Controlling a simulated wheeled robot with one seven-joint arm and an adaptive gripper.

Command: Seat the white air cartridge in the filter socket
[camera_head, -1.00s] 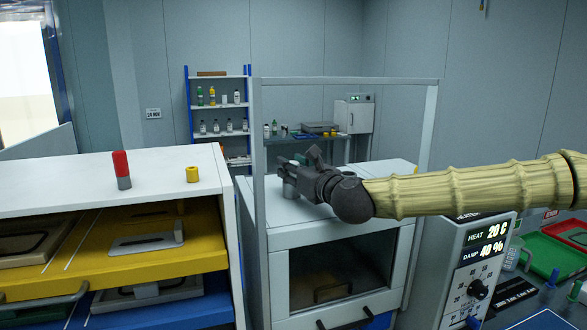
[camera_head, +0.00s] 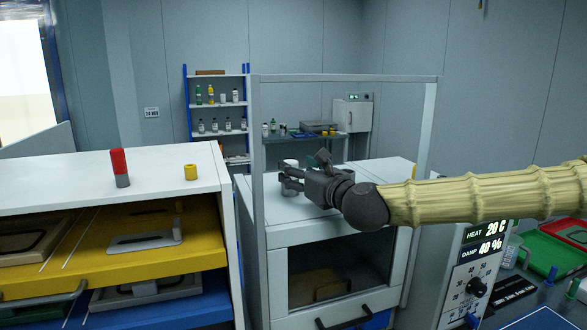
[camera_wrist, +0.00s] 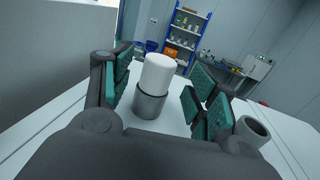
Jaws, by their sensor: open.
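The white air cartridge (camera_wrist: 158,74) stands upright on the white cabinet top. In the wrist view it shows as a white cylinder above a slightly wider grey metal lower part (camera_wrist: 149,104). I cannot tell whether this grey part is the filter socket or the cartridge's own base. My gripper (camera_head: 293,178) is open, with its teal-padded fingers spread to either side of the cartridge and gaps visible on both sides. In the head view the cartridge's white top (camera_head: 290,163) shows just above the fingers, which partly hide it.
A thin metal frame (camera_head: 345,79) stands around the cabinet top. A control panel (camera_head: 484,262) reads HEAT 20 C, DAMP 40 %. Shelves are behind.

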